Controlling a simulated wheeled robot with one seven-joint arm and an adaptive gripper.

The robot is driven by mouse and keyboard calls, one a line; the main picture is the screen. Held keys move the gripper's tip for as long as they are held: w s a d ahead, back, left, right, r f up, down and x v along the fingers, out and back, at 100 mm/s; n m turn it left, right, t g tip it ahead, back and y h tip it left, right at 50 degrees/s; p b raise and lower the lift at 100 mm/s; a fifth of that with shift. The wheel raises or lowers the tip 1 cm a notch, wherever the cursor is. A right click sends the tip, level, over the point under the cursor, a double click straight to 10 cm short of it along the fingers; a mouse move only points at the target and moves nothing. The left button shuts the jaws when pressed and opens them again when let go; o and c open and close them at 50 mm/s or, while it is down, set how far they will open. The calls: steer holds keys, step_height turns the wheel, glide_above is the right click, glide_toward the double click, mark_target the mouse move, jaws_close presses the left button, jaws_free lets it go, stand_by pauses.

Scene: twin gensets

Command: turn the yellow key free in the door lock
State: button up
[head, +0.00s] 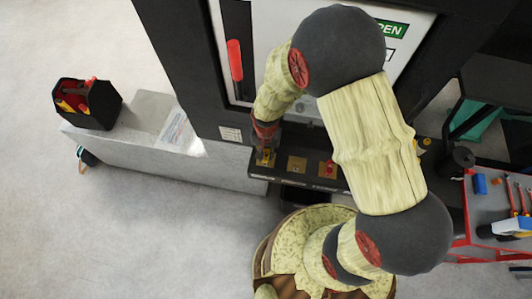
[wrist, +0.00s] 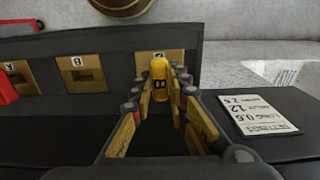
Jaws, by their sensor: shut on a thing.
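The yellow key (wrist: 160,80) stands at the rightmost brass lock plate (wrist: 176,58) in the wrist view. My gripper (wrist: 161,90) is shut on the key, one finger on each side. In the head view my gripper (head: 265,150) is at the leftmost lock plate (head: 264,160) of the dark lock panel, below the white door (head: 310,55). The fingers hide part of the plate and the key's lower end, so I cannot tell how far the key is turned.
Two more brass plates, A (wrist: 22,82) and B (wrist: 80,72), sit beside it. A red key (head: 329,168) is at the rightmost plate in the head view. A printed card (wrist: 260,114) lies right of my gripper. A black tool box (head: 88,103) stands far left.

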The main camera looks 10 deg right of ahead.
jaws_close()
steer(key=n, duration=0.4)
steer(key=n+b, duration=0.1)
steer(key=n, duration=0.3)
steer(key=shift+n, duration=0.3)
steer(key=n, duration=0.9)
steer(key=shift+n+b, duration=0.35)
steer(key=shift+n, duration=0.05)
steer(key=o, duration=0.9)
jaws_free()
